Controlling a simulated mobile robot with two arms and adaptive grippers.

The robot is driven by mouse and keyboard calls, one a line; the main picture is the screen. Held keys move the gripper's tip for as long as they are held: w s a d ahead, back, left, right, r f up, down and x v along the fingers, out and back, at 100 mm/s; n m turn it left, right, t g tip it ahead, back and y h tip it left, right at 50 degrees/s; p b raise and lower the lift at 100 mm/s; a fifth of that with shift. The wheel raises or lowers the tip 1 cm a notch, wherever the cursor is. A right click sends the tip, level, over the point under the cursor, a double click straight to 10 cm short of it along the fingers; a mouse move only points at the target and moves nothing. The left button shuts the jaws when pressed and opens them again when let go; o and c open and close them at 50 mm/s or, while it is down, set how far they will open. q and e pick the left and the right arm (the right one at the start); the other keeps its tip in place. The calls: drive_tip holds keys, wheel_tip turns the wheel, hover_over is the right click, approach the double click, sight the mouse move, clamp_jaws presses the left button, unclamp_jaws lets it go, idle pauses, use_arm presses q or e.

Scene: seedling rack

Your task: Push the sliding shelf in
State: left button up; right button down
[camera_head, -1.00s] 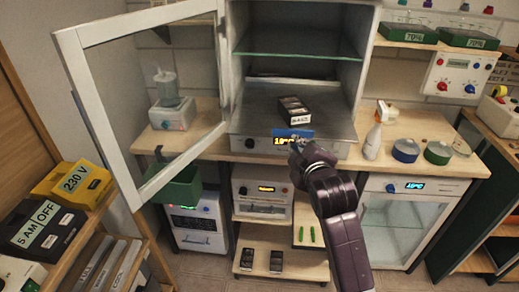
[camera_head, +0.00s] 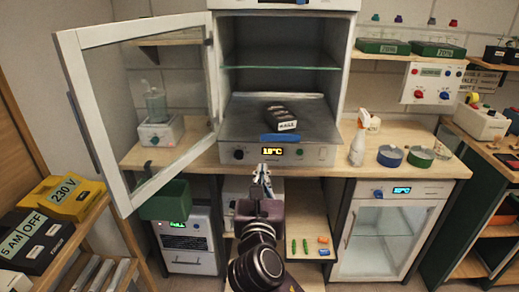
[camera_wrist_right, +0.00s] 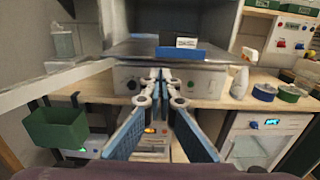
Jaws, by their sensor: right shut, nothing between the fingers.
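The sliding shelf (camera_head: 240,118) is a grey metal sheet in the open white cabinet (camera_head: 341,60). It sticks out at the front, over the control panel with its 18°C display, and has a blue front tab (camera_head: 280,138). The tab also shows in the right wrist view (camera_wrist_right: 181,53). A dark seedling tray (camera_head: 277,112) with a white label stands on the shelf. My right gripper (camera_head: 262,170) is shut and empty. In the head view it appears just below the panel and the tab; in the wrist view its fingertips (camera_wrist_right: 161,78) overlap the panel. My left gripper is out of view.
The cabinet's glass door (camera_head: 140,105) stands open to the left, with a green bin (camera_head: 166,200) below it. A spray bottle (camera_head: 357,148) and blue and green round dishes stand on the bench at right. A small glass-front fridge (camera_head: 385,240) is underneath.

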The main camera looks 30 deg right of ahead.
drive_tip(key=p+x, duration=0.1)
drive_tip(key=x, duration=1)
drive_tip(key=shift+w+d, duration=0.1)
drive_tip(key=shift+w, duration=0.15)
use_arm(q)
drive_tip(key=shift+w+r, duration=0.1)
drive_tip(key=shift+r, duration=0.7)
use_arm(e)
drive_tip(key=shift+w+d, duration=0.3)
drive_tip(key=shift+w, duration=0.25)
use_arm(q)
drive_tip(key=shift+p, duration=0.3)
use_arm(e)
drive_tip(key=shift+w, duration=0.1)
